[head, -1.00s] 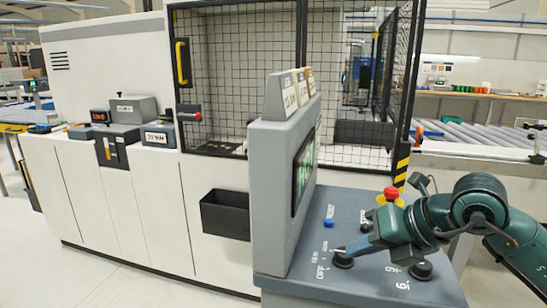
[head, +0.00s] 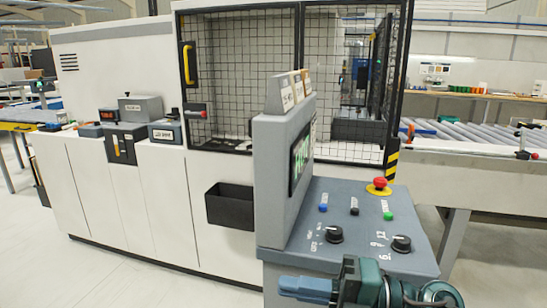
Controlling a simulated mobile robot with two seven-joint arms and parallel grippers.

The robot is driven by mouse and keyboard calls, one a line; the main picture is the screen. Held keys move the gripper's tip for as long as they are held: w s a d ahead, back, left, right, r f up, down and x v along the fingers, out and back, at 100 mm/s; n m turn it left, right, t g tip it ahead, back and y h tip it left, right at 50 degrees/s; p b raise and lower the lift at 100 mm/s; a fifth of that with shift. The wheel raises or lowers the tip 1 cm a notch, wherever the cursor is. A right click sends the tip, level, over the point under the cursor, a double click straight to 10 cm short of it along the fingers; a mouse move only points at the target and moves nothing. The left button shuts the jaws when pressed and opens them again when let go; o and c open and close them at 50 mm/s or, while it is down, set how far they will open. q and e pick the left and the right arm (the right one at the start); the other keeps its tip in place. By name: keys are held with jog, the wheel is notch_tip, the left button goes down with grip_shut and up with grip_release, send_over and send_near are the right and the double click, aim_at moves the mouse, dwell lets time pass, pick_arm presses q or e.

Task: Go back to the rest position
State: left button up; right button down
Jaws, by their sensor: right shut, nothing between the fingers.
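My right gripper (head: 303,288) is at the bottom of the head view, in front of the near edge of the grey control panel (head: 352,232). Its blue fingers are shut with nothing between them and point left. It appears clear of the panel's knobs. The left black knob (head: 334,234) and right black knob (head: 401,243) are both uncovered. My left gripper is not in view.
A red emergency stop button (head: 379,184) stands at the panel's back right. A grey upright screen housing (head: 270,185) rises on the panel's left. The white machine (head: 110,185) with a mesh guard stands behind. Open floor (head: 65,270) lies at left.

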jog(key=w+d+f+m+t+h, duration=0.1)
jog(key=d+f+m+t+h, duration=0.45)
jog(key=m, duration=0.65)
jog(key=w+d+f+m+t+h, duration=0.2)
jog(key=f+m+t+h, duration=0.3)
jog(key=m+t, duration=0.5)
jog(key=s+d+f+m+g+h, duration=0.1)
jog(key=s+f+m+g, duration=0.3)
jog(key=f, duration=0.6)
jog(key=s+d+f+m+g+h+p, duration=0.1)
jog(key=s+d+f+m+g+h, duration=0.1)
jog(key=s+f, duration=0.7)
jog(key=f+m+g+h, duration=0.1)
jog(key=f+m+g, duration=0.1)
jog(key=m, duration=0.1)
jog(key=shift+d+h, duration=0.1)
jog(key=shift+h, duration=0.15)
